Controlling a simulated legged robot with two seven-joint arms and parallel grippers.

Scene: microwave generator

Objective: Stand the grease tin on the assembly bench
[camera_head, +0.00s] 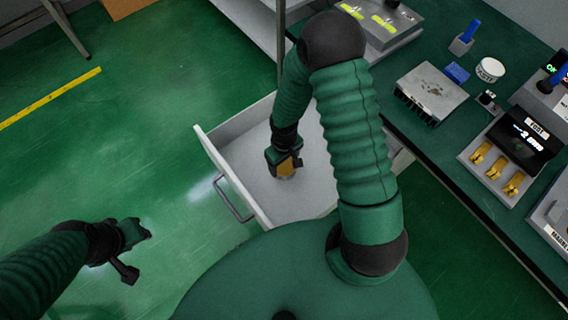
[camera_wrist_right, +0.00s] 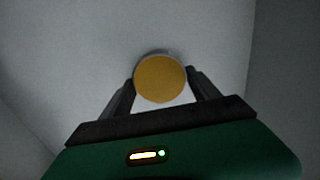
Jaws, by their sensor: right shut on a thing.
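A round tin with a flat yellow top, which I take to be the grease tin (camera_wrist_right: 160,79), is inside the open white drawer (camera_head: 263,205). My right gripper (camera_head: 286,172) reaches down into the drawer and is shut on the tin. In the right wrist view its two dark fingers stand on either side of the yellow disc. The tin's side is mostly hidden, and I cannot tell if it touches the drawer floor. The assembly bench (camera_head: 455,165) has a dark green top, to the right. My left gripper (camera_head: 135,252) hangs empty over the floor; its jaw opening is unclear.
The bench holds a grey block (camera_head: 430,90), a white labelled round container (camera_head: 490,69), a blue-handled tool in a holder (camera_head: 463,42) and a tray with yellow parts (camera_head: 500,170). Bare green top shows along the bench's near edge. The drawer walls surround my right gripper.

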